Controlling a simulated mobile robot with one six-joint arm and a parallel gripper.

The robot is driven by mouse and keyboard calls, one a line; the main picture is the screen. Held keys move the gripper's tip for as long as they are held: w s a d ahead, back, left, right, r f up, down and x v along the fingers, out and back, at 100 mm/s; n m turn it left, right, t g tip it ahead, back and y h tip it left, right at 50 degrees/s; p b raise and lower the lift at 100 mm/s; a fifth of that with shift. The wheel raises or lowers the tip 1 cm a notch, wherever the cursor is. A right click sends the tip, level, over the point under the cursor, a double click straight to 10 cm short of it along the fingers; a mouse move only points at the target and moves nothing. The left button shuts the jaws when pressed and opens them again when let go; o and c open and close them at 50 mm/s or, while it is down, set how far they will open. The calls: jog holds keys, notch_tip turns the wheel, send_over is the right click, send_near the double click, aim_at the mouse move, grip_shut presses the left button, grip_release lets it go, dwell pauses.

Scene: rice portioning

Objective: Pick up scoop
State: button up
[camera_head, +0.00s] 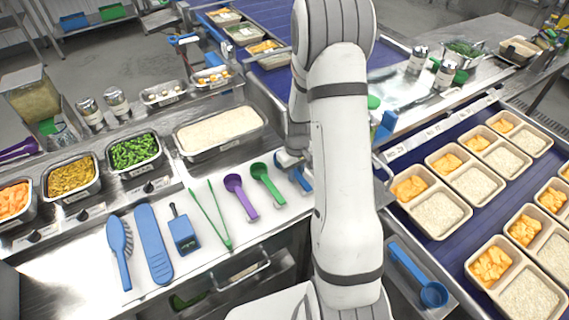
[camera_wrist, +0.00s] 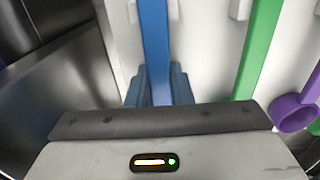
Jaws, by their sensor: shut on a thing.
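My gripper (camera_wrist: 158,88) is shut on the handle of a blue scoop (camera_wrist: 154,35), which runs up between the fingers in the wrist view. The green handle (camera_wrist: 258,50) and a purple scoop part (camera_wrist: 292,114) also show in the wrist view. I cannot tell whether the held scoop touches the surface.
Green tongs (camera_head: 213,217), a blue brush (camera_head: 121,250) and other blue tools lie further left. A rice pan (camera_head: 222,152) stands behind the scoops. A separate blue scoop (camera_head: 432,293) lies at lower right. A blue conveyor with filled trays (camera_head: 437,234) is on the right.

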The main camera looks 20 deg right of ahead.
aim_at(296, 172)
grip_shut()
jog(key=shift+r, duration=0.15)
jog(key=shift+r, duration=0.4)
notch_tip(296, 172, up, 15)
jog(key=p, duration=0.2)
jog(key=shift+s+f, duration=0.1)
